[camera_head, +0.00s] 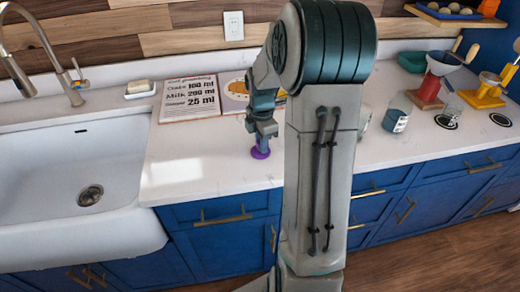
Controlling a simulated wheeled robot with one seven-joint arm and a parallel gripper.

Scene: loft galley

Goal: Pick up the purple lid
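The purple lid (260,153) is a small round purple piece low over the white counter, left of my arm. My gripper (262,146) points down directly above it, with its fingertips at the lid. Whether the fingers are closed on the lid cannot be told at this size. Whether the lid rests on the counter or is slightly raised is also unclear.
A white sink (70,165) with a faucet (70,85) is at left. A recipe board (190,98) and a soap dish (140,90) stand behind. A measuring cup (396,120), a red-based grinder (432,88) and a yellow device (487,92) are at right. My arm hides the middle counter.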

